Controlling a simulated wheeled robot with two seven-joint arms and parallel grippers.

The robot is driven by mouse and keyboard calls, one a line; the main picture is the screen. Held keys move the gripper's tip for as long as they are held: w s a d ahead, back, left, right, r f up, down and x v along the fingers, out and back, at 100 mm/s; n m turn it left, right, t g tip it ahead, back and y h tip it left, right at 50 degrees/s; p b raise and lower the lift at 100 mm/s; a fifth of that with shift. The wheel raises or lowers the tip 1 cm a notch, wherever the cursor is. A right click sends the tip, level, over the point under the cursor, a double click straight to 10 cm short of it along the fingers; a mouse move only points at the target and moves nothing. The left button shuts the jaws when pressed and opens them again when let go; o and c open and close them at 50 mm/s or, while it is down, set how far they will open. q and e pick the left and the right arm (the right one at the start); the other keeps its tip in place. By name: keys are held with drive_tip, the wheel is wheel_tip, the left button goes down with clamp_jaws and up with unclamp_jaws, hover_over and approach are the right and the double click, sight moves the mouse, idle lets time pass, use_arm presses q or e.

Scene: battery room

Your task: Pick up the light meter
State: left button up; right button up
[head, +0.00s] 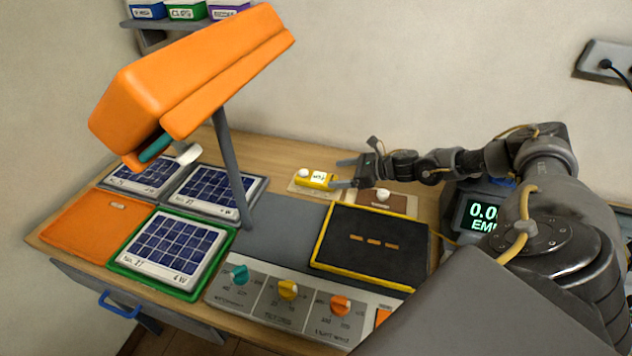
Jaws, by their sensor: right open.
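The light meter (317,180) looks like a small yellow device with a white dome at its left end and a pale display. It lies on a light pad (297,189) at the back middle of the table in the head view. My right gripper (340,172) comes in from the right. Its two fingers are apart, with the tips close to the meter's right end. I see nothing between the fingers, and I cannot tell whether a fingertip touches the meter. My left gripper is not in view.
A large orange lamp (195,75) on a grey post (232,165) overhangs the left side. Solar panels (172,246) lie below it. A yellow-edged black panel (370,243), a knob strip (284,300) and a brown pad (400,205) are nearer the right. A digital display box (480,214) stands beside my arm.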

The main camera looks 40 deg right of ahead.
sight(317, 176)
drive_tip(key=shift+x, duration=0.85)
drive_tip(key=shift+w+a+f, duration=0.1)
drive_tip(key=shift+w+f, duration=0.15)
drive_tip(key=shift+w, duration=0.1)
drive_tip(key=shift+w+a+f+b, duration=0.1)
drive_tip(key=shift+a+f+b, duration=0.1)
drive_tip(key=shift+b, duration=0.15)
drive_tip(key=b+x, duration=0.1)
drive_tip(key=x, duration=0.3)
drive_tip(key=shift+w+a+f, duration=0.1)
drive_tip(key=shift+w+f, duration=0.05)
drive_tip(key=shift+w, duration=0.15)
drive_tip(key=shift+s, duration=0.1)
drive_tip(key=c, duration=1.1)
